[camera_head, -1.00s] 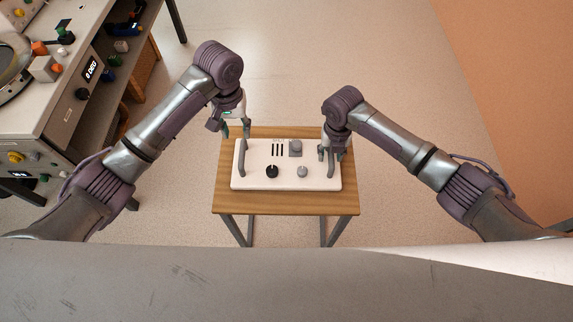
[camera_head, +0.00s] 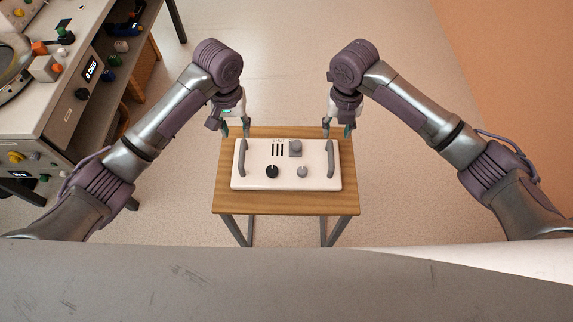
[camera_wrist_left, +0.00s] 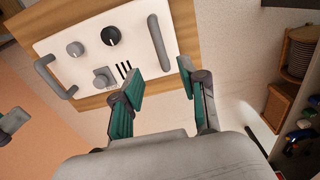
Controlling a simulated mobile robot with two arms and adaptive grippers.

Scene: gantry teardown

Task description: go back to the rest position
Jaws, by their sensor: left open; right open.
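My left gripper (camera_head: 235,131) is open and empty, above the far left edge of the small wooden table. In the left wrist view its two green-padded fingers (camera_wrist_left: 162,103) stand apart with nothing between them. My right gripper (camera_head: 338,130) is open above the table's far right edge, apart from the panel. The white panel (camera_head: 255,182) lies flat on the table, with a grey handle at each end, a black knob, a grey knob, a grey block and dark slots. It also shows in the left wrist view (camera_wrist_left: 90,62).
The small wooden table (camera_head: 285,202) stands on open floor. A workbench (camera_head: 45,100) with knobs, a display and coloured parts stands at the left. A peach wall (camera_head: 525,90) is at the right. The floor beyond the table (camera_head: 300,60) is clear.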

